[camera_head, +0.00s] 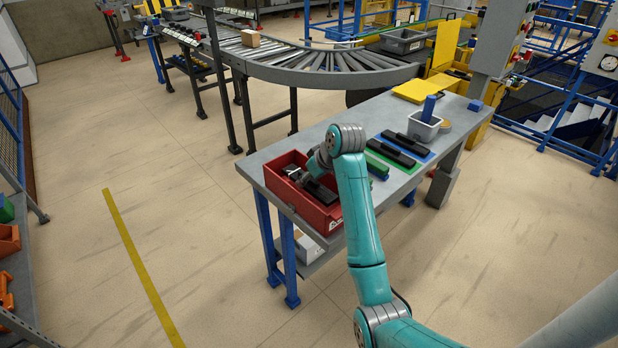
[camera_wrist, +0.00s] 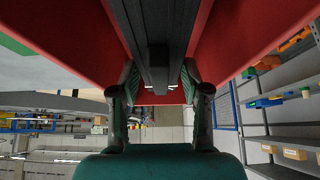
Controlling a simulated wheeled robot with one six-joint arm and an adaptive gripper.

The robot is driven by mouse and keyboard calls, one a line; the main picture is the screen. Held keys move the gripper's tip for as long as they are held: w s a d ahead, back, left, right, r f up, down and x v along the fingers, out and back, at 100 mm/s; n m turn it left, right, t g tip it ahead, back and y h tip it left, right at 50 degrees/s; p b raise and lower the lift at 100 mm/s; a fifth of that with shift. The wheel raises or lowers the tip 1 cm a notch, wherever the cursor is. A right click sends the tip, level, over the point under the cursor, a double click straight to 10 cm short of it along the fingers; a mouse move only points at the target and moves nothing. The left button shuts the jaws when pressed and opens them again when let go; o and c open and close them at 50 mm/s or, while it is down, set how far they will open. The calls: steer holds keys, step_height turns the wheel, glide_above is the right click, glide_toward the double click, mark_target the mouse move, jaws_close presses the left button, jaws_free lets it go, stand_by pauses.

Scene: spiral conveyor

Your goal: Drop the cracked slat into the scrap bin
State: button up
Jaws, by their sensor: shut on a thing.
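The red scrap bin (camera_head: 311,212) stands at the left end of the workbench, and its red walls (camera_wrist: 243,30) fill both sides of the wrist view. My gripper (camera_head: 305,179) is down at the bin's mouth. In the wrist view my gripper (camera_wrist: 159,80) is shut on a dark slat (camera_wrist: 158,22), with a finger on each side of it. The slat (camera_head: 322,192) lies inside the bin's outline in the head view, partly hidden by the gripper and arm. Whether it touches the bin floor, and any crack, I cannot tell.
The workbench (camera_head: 353,116) also bears dark slats (camera_head: 391,153) on green and blue pieces to the right of the bin. A grey container (camera_head: 424,126) with a blue item stands farther right. A curved roller conveyor (camera_head: 323,66) runs behind the bench.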

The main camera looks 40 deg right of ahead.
steer(key=shift+f, duration=0.55)
steer(key=o, duration=1.3)
steer(key=shift+r, duration=0.1)
